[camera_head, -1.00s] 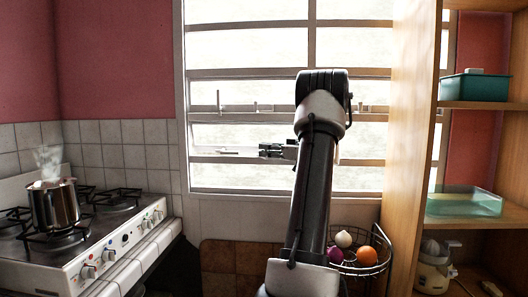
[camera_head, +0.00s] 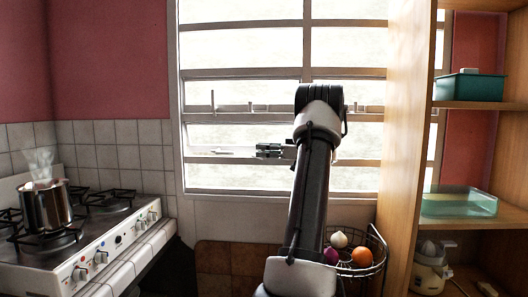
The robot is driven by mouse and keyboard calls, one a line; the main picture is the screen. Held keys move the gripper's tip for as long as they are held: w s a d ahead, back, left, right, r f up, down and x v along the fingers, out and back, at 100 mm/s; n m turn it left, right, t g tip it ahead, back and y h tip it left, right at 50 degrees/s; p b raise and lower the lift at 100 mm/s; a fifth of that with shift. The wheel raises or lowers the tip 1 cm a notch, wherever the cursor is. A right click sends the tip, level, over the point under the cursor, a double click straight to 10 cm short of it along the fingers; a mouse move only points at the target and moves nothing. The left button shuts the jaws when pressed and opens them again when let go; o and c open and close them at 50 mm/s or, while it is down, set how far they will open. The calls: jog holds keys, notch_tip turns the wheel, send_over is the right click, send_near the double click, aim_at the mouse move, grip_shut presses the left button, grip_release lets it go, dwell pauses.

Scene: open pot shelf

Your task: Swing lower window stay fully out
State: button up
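The window (camera_head: 245,47) has white frames with horizontal bars and bright panes. The lower window stay (camera_head: 222,151) is a thin pale bar along the lower horizontal frame bar, left of my gripper. My gripper (camera_head: 262,150) is dark and points left at the height of this stay, close to its right end. Whether it touches the stay, and whether its fingers are open or shut, is too small to tell. My arm hides part of the window to the right of the gripper. Another stay with upright pegs (camera_head: 232,107) lies on the bar above.
A stove (camera_head: 100,235) with a steaming pot (camera_head: 46,207) stands at the left. A wire basket (camera_head: 372,262) with an onion and an orange fruit hangs low right of my arm. A wooden shelf (camera_head: 402,150) with a teal box (camera_head: 468,87) bounds the right.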

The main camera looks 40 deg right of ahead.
jog(key=shift+o, duration=0.3)
jog(key=v, duration=1.2)
